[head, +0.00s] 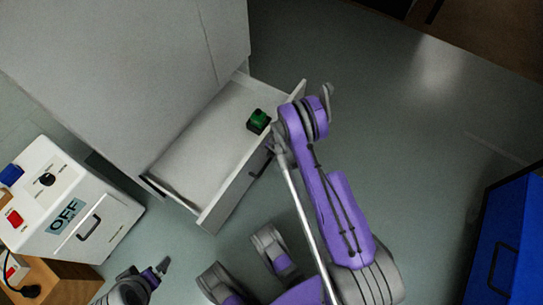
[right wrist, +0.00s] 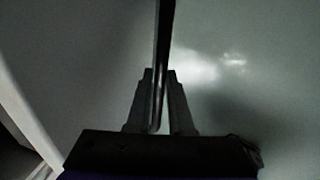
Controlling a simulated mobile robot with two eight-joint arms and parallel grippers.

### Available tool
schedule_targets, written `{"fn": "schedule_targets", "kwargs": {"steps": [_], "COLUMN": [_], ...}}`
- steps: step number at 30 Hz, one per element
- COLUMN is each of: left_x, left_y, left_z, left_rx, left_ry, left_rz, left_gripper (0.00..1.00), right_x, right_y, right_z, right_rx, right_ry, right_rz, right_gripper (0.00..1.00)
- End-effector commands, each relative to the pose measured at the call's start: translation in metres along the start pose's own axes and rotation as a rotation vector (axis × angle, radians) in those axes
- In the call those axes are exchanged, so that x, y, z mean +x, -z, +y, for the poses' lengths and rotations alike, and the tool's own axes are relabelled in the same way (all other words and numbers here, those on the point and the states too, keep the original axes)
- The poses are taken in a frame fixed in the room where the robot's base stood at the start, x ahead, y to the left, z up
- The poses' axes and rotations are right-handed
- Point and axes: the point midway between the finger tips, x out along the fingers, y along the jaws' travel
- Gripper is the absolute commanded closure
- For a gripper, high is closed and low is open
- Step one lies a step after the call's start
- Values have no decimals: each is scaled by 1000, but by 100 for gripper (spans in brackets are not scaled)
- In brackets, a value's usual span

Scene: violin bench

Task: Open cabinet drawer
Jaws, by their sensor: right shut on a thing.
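The white cabinet (head: 130,60) stands at the upper left in the head view. Its drawer (head: 190,150) is pulled out, and its inside shows. My right gripper (head: 272,148) is at the drawer's front, partly hidden by my arm. In the right wrist view, my right gripper (right wrist: 160,105) is shut on the dark handle bar (right wrist: 163,40), which runs between its two fingers. My left gripper (head: 160,269) is low at the left in the head view, away from the drawer; whether its fingers are apart is unclear.
A small green object (head: 258,121) lies in the drawer near its right end. A white box marked OFF (head: 100,225) stands left of the drawer on a wooden surface (head: 62,282). A blue cabinet (head: 510,225) is at the right edge. Grey floor between is clear.

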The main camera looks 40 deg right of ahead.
Motion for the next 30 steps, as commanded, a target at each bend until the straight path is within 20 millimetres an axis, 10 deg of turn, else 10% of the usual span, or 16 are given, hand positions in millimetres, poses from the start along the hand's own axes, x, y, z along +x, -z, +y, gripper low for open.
{"fn": "schedule_targets", "kwargs": {"steps": [13, 14, 18, 30], "left_x": [0, 0, 0, -2], "left_y": [0, 0, 0, 0], "left_z": [0, 0, 0, 0], "left_rx": [0, 0, 0, 0], "left_ry": [0, 0, 0, 0], "left_rz": [0, 0, 0, 0], "left_gripper": [0, 0, 0, 0], "right_x": [0, 0, 0, -7], "right_y": [-1, -1, -1, -1], "right_z": [0, 0, 0, 0], "right_rx": [1, 1, 1, 1], "right_ry": [0, -1, -1, -1], "right_rz": [-3, -3, -3, -2], "right_gripper": [100, 79, 53, 50]}}
